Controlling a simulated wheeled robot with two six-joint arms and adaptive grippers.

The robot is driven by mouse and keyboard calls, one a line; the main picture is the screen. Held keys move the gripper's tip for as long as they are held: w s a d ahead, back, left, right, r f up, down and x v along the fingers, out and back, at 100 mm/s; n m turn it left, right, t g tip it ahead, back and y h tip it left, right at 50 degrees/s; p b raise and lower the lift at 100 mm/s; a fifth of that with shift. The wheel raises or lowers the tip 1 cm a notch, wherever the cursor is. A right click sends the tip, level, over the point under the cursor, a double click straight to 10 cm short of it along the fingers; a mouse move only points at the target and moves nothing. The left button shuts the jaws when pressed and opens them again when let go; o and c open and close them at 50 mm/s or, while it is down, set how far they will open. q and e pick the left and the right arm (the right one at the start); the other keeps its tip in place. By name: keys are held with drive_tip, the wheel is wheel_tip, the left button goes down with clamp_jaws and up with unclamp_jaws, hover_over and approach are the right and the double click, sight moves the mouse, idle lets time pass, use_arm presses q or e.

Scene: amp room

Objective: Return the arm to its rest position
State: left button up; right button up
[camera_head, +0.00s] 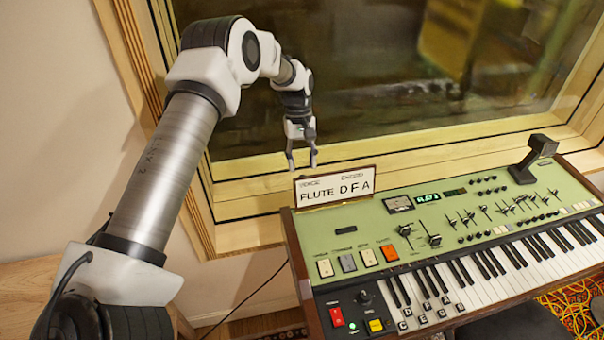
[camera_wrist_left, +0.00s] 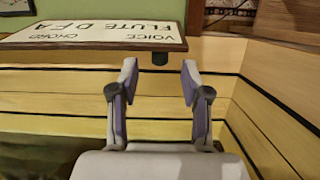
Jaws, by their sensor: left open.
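My left arm reaches in from the left in the head view. Its gripper (camera_head: 302,167) hangs fingers down, just behind and above the left end of the sign reading "FLUTE D F A" (camera_head: 336,188). The left wrist view shows the same gripper (camera_wrist_left: 160,70) open, with nothing between its fingers. The sign (camera_wrist_left: 90,36) appears upside down there, above and left of the fingers, and I cannot tell whether they touch it. My right gripper is not in view.
A green keyboard (camera_head: 375,236) with switches, sliders and keys fills the lower right. A dark grey bracket-shaped object (camera_head: 533,160) stands at its back right. A wood-framed window (camera_head: 400,145) lies behind. Orange cables (camera_head: 577,308) lie at the lower right.

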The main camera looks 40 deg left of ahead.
use_arm(q)
wheel_tip(320, 180, up, 4)
drive_tip(key=shift+s+r, duration=0.1)
idle(0.4)
